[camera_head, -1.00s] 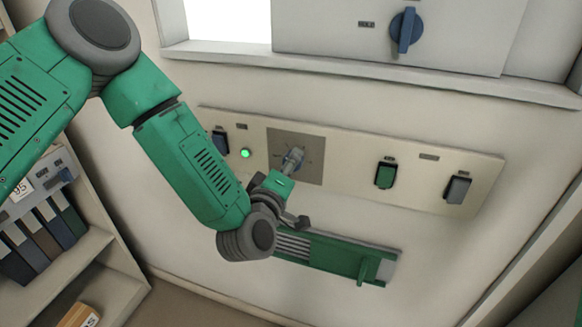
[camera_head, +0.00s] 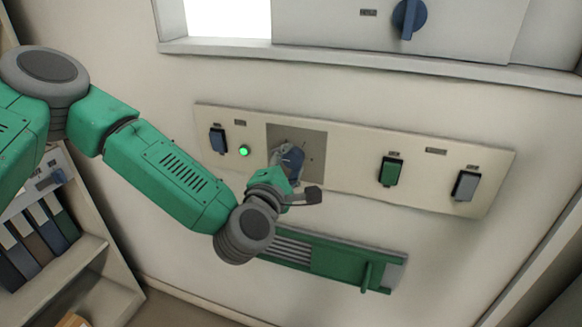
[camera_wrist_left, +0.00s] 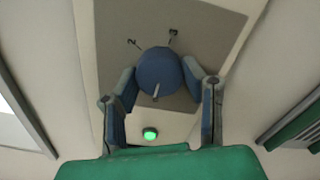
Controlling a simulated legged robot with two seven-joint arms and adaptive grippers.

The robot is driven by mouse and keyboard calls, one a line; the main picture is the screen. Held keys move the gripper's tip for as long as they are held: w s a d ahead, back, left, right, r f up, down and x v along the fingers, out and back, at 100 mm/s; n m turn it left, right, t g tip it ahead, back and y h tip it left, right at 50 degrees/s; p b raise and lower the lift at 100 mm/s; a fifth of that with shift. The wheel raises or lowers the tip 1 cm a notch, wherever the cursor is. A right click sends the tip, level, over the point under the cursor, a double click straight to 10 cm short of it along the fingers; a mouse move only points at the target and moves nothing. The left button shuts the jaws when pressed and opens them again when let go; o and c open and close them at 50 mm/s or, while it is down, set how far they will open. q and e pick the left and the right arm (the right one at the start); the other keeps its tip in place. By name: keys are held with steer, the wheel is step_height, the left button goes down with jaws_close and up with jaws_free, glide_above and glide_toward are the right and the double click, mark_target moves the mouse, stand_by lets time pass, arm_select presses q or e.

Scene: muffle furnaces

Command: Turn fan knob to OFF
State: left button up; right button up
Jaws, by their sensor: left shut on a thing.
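The fan knob is a round blue knob (camera_head: 292,158) on a grey square plate (camera_head: 314,146) of the beige wall panel. In the left wrist view the knob (camera_wrist_left: 160,76) shows a pale pointer mark at its lower middle, with the figures 2 and 3 printed above it on the plate. My left gripper (camera_head: 284,166) reaches it from the lower left. In the wrist view the fingers of this gripper (camera_wrist_left: 164,90) lie on both sides of the knob, shut on it. An OFF mark cannot be made out. My right gripper is not in view.
A lit green lamp (camera_head: 243,151) and a dark blue switch (camera_head: 218,140) sit left of the plate. A green switch (camera_head: 391,171) and a grey switch (camera_head: 466,185) sit right. A green slotted unit (camera_head: 335,258) is below. Another blue knob (camera_head: 409,16) is above. Shelves with binders stand left.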

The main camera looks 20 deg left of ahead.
arm_select(q)
steer(key=shift+f+n+b, duration=0.35)
steer(key=shift+n, duration=0.45)
steer(key=shift+s, duration=0.1)
steer(key=o, duration=1.1)
steer(key=shift+o, duration=0.2)
steer(key=shift+a+r, duration=0.1)
steer(key=s, duration=1.1)
steer(key=shift+s+a, duration=0.2)
steer(key=shift+s, duration=0.2)
